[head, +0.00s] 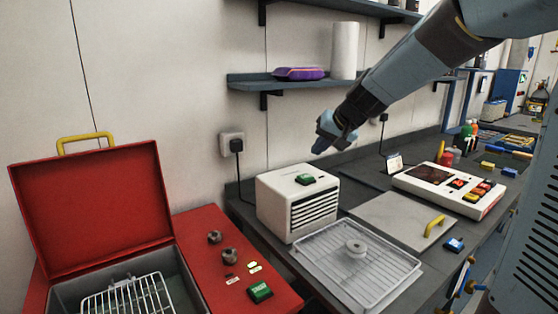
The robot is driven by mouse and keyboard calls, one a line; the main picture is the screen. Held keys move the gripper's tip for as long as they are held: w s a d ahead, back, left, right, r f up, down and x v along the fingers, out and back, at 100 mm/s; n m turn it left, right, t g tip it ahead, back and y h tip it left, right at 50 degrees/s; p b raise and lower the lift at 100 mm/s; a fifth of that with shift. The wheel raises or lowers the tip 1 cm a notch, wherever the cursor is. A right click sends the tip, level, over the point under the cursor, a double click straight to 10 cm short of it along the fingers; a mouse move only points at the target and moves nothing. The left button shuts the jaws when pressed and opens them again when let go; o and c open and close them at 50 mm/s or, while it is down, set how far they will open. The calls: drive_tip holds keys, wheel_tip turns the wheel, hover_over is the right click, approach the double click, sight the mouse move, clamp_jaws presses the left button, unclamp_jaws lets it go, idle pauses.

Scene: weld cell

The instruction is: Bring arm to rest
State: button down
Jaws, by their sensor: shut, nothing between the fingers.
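My gripper (328,143) is in the head view, at the end of my blue-grey arm, which reaches in from the upper right. It points down and to the left, in the air above the bench. Its fingers are shut and hold nothing. It appears above and to the right of a white box (285,213) with a slatted front and a green piece on top. I see no contact between the gripper and the box. The fingertips are small in the picture.
A red case (95,210) with its lid raised stands at left. A wire rack (322,247) holding a round white part lies on the bench. A white control panel (426,192) with buttons is at right. A wall shelf (250,84) carries a purple container (298,73) and a white roll (344,50).

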drive_tip(key=s+d+f+h, duration=0.1)
drive_tip(key=s+d, duration=0.4)
drive_tip(key=s, duration=0.9)
drive_tip(key=s+d+f+g+h, duration=0.1)
drive_tip(key=s+d+h, duration=0.3)
drive_tip(key=s, duration=1)
drive_tip(key=shift+s+d, duration=0.4)
drive_tip(key=shift+d, duration=0.65)
